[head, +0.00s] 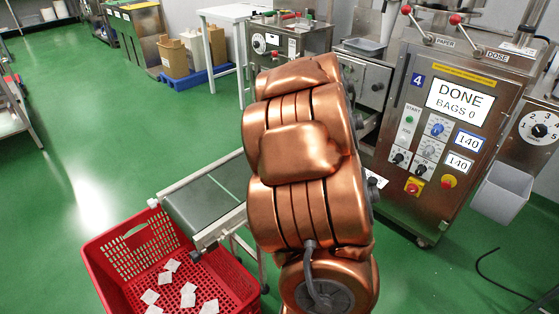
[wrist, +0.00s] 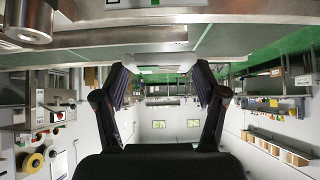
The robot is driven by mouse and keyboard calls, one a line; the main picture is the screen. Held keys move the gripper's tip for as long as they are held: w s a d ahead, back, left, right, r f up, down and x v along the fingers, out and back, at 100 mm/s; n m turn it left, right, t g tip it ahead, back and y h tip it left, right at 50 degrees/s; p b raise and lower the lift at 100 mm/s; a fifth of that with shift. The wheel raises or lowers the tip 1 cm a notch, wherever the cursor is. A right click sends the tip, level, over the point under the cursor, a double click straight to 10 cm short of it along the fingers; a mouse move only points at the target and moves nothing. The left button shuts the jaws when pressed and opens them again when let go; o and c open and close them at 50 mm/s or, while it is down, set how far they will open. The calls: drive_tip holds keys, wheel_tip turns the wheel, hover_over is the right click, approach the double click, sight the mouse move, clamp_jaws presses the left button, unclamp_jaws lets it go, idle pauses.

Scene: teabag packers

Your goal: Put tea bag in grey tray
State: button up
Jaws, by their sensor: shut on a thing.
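In the wrist view my gripper (wrist: 161,71) has its two dark fingers well apart, with a thin pale flat piece, seen nearly edge-on, spanning the fingertips; it looks like a tea bag (wrist: 160,69). In the head view my copper arm hides the gripper and what it holds. Several white tea bags (head: 188,295) lie loose in the red crate (head: 101,267) at the lower left. A shallow grey tray (head: 364,46) sits behind my arm, on the equipment left of the packing machine; part of it may be hidden.
The packing machine (head: 452,103) reads "DONE BAGS 0". A pale grey bin (head: 502,192) hangs at its right. A conveyor (head: 205,205) ends above the red crate, left of my arm. Green floor (head: 110,100) is clear at left. A dark cable (head: 497,278) lies at lower right.

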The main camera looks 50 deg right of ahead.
drive_tip(key=s+f, duration=0.1)
drive_tip(key=s, duration=0.1)
hover_over(248, 171)
drive_tip(key=s, duration=0.3)
drive_tip(key=shift+w+f+b, duration=0.25)
drive_tip(key=shift+f+b, duration=0.2)
drive_tip(key=shift+f, duration=0.4)
drive_tip(key=shift+d+f+b, duration=0.1)
drive_tip(key=shift+f+b, duration=0.85)
drive_tip(key=shift+f, duration=0.85)
drive_tip(key=shift+f, duration=0.15)
drive_tip(key=o, duration=0.7)
drive_tip(key=shift+r, duration=0.3)
drive_tip(key=p+v, duration=0.3)
drive_tip(key=v, duration=0.9)
